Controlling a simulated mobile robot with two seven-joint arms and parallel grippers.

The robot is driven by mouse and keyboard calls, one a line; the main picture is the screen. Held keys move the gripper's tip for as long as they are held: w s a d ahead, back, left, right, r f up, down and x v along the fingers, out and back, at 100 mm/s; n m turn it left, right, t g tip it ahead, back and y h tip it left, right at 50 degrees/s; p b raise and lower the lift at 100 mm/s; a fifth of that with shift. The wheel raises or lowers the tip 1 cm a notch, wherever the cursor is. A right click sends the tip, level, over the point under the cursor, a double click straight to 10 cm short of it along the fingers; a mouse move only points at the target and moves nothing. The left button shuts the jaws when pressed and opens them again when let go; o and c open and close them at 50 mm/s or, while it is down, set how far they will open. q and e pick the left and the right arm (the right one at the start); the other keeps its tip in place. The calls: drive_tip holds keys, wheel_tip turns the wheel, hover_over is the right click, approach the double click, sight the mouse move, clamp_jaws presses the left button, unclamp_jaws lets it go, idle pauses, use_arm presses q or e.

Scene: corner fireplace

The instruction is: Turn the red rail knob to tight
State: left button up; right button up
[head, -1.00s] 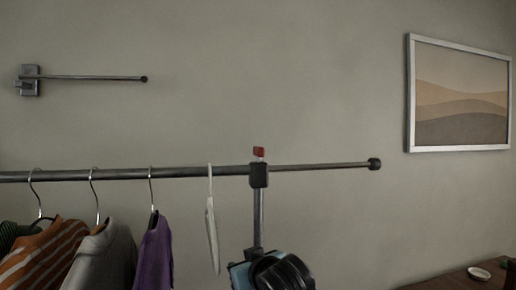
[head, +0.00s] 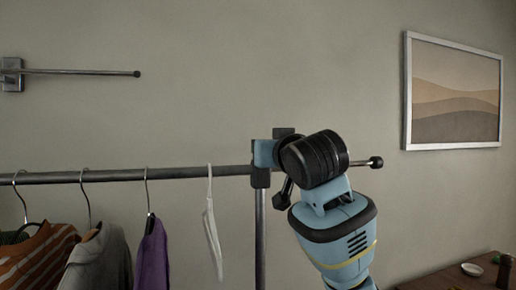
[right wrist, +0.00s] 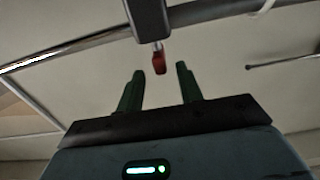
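The red knob (right wrist: 159,62) shows in the right wrist view, on a dark clamp block (right wrist: 147,17) of the clothes rail. My right gripper (right wrist: 159,82) is open, with its two green fingers apart. The knob appears between and just beyond the fingertips, with clear gaps on both sides. In the head view my right arm reaches up in front of the rail (head: 112,175) at the post top, and the knob and fingers are hidden there. The clamp block (head: 261,178) is partly visible below the blue gripper body. My left gripper is not in view.
Several garments and an empty white hanger (head: 213,230) hang left of the post (head: 260,235). A wall bracket with a rod (head: 80,72) is at upper left. A framed picture (head: 455,93) hangs at right. A wooden surface (head: 450,280) with a small dish is at lower right.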

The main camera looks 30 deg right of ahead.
drive_tip(key=x, duration=0.7)
drive_tip(key=shift+w, duration=0.15)
clamp_jaws()
